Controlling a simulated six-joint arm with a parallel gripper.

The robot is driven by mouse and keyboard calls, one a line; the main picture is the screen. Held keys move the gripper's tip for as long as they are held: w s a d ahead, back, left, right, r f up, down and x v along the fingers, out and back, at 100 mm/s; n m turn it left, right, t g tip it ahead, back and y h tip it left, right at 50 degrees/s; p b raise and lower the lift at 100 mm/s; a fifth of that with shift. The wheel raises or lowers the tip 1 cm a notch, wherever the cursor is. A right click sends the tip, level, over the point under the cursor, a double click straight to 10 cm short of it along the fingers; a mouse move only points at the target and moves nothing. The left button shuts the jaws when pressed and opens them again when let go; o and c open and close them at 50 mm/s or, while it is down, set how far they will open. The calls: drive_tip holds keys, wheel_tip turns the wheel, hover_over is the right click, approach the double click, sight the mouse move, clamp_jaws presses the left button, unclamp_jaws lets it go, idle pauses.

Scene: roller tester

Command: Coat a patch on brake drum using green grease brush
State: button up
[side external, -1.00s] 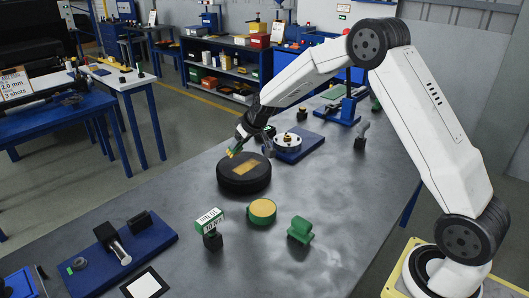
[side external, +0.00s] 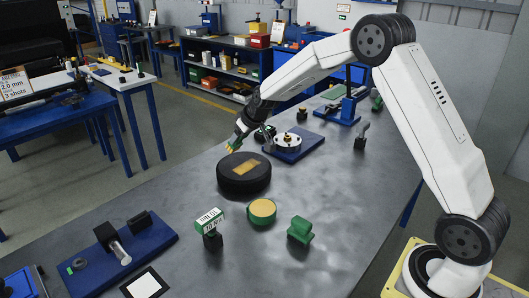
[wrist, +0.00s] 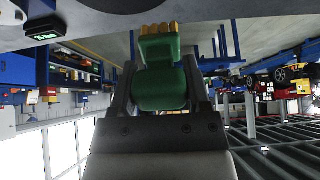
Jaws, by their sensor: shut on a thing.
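The brake drum (side external: 244,183) is a dark round disc lying on the grey workbench. A tan grease patch (side external: 246,167) shows on its top face. My gripper (side external: 241,133) is shut on the green grease brush (side external: 237,140), which also shows in the wrist view (wrist: 162,75) between the two fingers, with its yellow bristles (wrist: 160,29) at the tip. In the side view the bristle tip is just above the far left part of the drum; I cannot tell whether it touches. A green-rimmed tin of tan grease (side external: 262,210) stands open in front of the drum.
A green block (side external: 300,230) and a small labelled stand (side external: 211,225) are near the tin. A blue plate with a round metal fixture (side external: 290,141) lies behind the drum. A blue tray (side external: 120,252) is front left.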

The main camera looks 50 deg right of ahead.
drive_tip(key=w+d+r, duration=0.2)
drive_tip(key=d+r, duration=0.1)
drive_tip(key=d, duration=0.7)
drive_tip(key=shift+w+d, duration=0.15)
drive_tip(key=shift+d, duration=0.2)
drive_tip(key=shift+f, duration=2.45)
drive_tip(key=shift+r, duration=0.5)
drive_tip(key=shift+f, duration=0.1)
